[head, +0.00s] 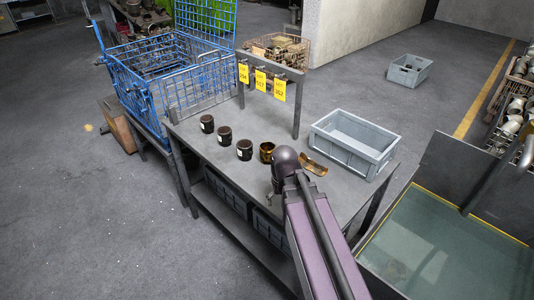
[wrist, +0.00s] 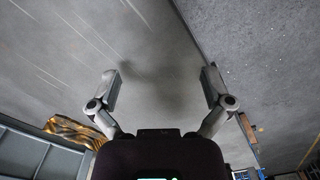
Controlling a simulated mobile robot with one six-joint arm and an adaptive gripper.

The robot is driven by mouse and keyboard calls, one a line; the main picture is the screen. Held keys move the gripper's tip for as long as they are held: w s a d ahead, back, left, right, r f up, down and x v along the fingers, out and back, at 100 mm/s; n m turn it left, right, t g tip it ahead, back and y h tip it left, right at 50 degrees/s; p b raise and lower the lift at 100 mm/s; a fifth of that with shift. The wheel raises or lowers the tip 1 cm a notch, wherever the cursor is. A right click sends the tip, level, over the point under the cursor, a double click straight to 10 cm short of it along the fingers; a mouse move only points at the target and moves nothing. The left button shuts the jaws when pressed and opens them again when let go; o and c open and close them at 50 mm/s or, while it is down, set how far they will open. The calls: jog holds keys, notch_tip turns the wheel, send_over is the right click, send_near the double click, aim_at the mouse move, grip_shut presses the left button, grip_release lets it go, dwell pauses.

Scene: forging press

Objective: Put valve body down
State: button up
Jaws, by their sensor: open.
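On the grey table (head: 222,157) stands a row of dark cylindrical parts (head: 224,136) with pale labels. A brass-brown open cylinder (head: 266,152) stands at its right end, beside my arm. A curved brown piece (head: 313,167) lies farther right. I cannot tell which of these is the valve body. My gripper (wrist: 160,88) is open in the wrist view, with nothing between its fingers, above the bare tabletop (wrist: 120,40) near its edge. In the head view my arm hides it. A shiny brown-gold thing (wrist: 72,130) lies left of the fingers in the wrist view.
A grey crate (head: 344,152) stands on the table's right part; a grey crate wall shows in the wrist view (wrist: 35,155). A blue wire cage (head: 150,95) stands at the left. A raised shelf with yellow tags (head: 261,80) stands at the back. A glass-topped unit (head: 450,245) is at the right.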

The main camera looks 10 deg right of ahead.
notch_tip(320, 180, up, 16)
jog(key=f+n+p, duration=0.1)
jog(key=n+p, duration=0.1)
jog(key=p, duration=1.3)
send_over(267, 150)
jog(key=s, duration=0.3)
jog(key=shift+w+a+r, duration=0.15)
jog(key=shift+r, duration=0.05)
jog(key=shift+f+b, duration=0.15)
jog(key=shift+b, duration=0.25)
notch_tip(267, 150, down, 8)
jog(key=b, duration=0.8)
jog(key=shift+f, duration=0.2)
jog(key=shift+f+b, duration=2.6)
jog(key=shift+b, duration=0.15)
jog(key=c, duration=1)
